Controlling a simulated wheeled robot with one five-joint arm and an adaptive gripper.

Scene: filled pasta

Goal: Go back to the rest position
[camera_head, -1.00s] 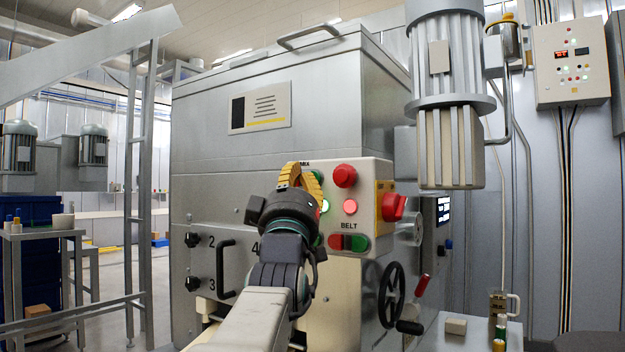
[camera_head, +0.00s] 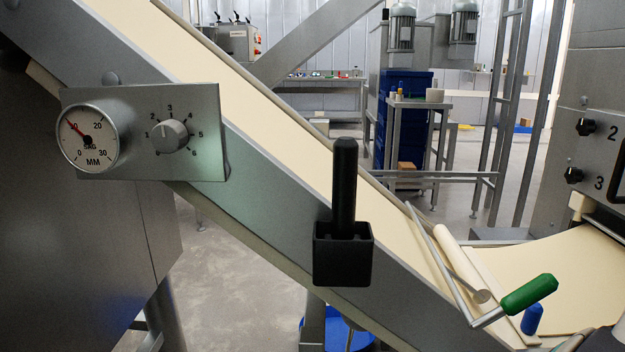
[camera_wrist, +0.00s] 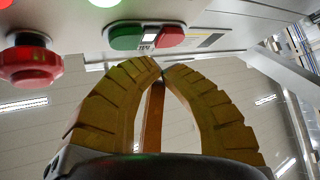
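In the wrist view my gripper (camera_wrist: 162,68) shows two ribbed yellow fingers that curve inward and meet at their tips. It looks shut, with no object between the tips. A narrow brown strip (camera_wrist: 152,115) shows between the fingers lower down; I cannot tell what it is. Above the tips is the underside of the control panel (camera_wrist: 225,14), apart from the fingers as far as I can see. The panel has a green and red belt switch (camera_wrist: 147,36) and a red mushroom button (camera_wrist: 30,65) at left. My gripper is not in the head view.
In the head view a sloping conveyor (camera_head: 265,115) carries pale dough sheet. On its side are a sag gauge (camera_head: 88,137), a dial (camera_head: 170,136) and a black holder (camera_head: 343,252). A green-handled lever (camera_head: 528,294) is at lower right. Open floor (camera_head: 235,275) shows beneath.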

